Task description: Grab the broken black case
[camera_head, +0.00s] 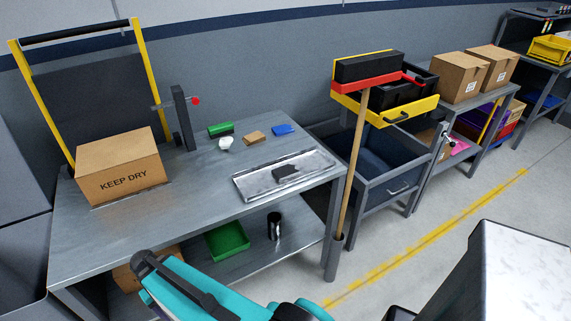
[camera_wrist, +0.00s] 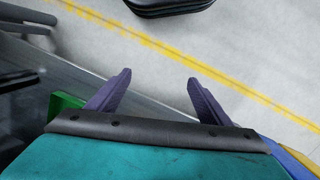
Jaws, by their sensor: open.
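A small dark, irregular-looking case (camera_head: 285,172) lies in a shallow silver metal tray (camera_head: 245,187) at the right front of the grey workbench. It is too small to make out its damage. My gripper (camera_wrist: 160,78) shows in the wrist view with its two purple fingers spread apart and nothing between them. It points over the floor beside the bench, away from the case. In the head view my teal arm is at the bottom, in front of the bench, and the fingers cannot be made out. The case is not seen in the wrist view.
A "KEEP DRY" carton (camera_head: 119,168) stands at the bench's left. A green block (camera_head: 220,129), a tan block (camera_head: 254,137) and a blue item (camera_head: 284,129) lie behind the tray. A wooden handle (camera_head: 353,150) rises at the bench's right corner. A green bin (camera_head: 228,241) sits on the lower shelf.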

